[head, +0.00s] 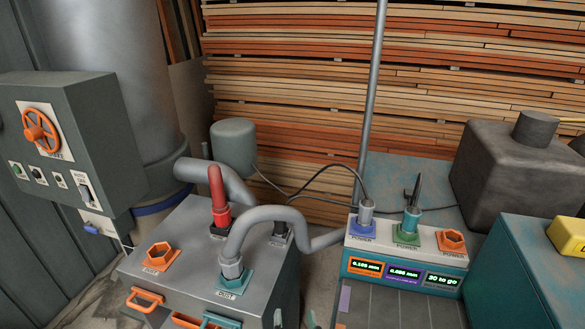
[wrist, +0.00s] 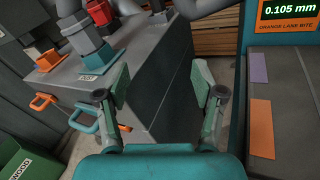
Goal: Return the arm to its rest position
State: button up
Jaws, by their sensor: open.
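My gripper (wrist: 161,100) shows in the wrist view with its two green fingers spread apart and nothing between them. Behind the gap is the side of a grey metal cabinet, with no contact visible. The head view does not clearly show my gripper or arm. In the head view the grey cabinet (head: 150,268) carries a grey hose (head: 262,215) plugged into a teal dust port (head: 234,280), a red-handled plug (head: 218,195) and an open orange dust port (head: 159,255).
A teal machine with displays (head: 405,275) stands right of the cabinet, with plugs in its blue and green power sockets. A control box with an orange wheel (head: 38,132) is at left. A green box (wrist: 20,165) is low left in the wrist view. Stacked boards (head: 300,80) fill the back.

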jog(key=s+d+f+m+g, duration=0.1)
jog(key=s+d+f+m, duration=0.4)
jog(key=s+m, duration=0.4)
jog(key=s+d+f+m+g, duration=0.1)
jog(key=s+d+f+m, duration=0.2)
jog(key=s+d+m, duration=0.55)
jog(key=s+d+r+m+h, duration=0.1)
jog(key=s+d+r+m, duration=0.1)
jog(key=s+m, duration=0.6)
jog(key=s+d+r+m+h, duration=0.1)
jog(key=s+r+m, duration=0.3)
jog(key=s+m, duration=0.5)
jog(key=s+d, duration=0.1)
jog(key=s, duration=0.2)
jog(key=shift+d+r, duration=0.2)
jog(key=shift+r, duration=0.05)
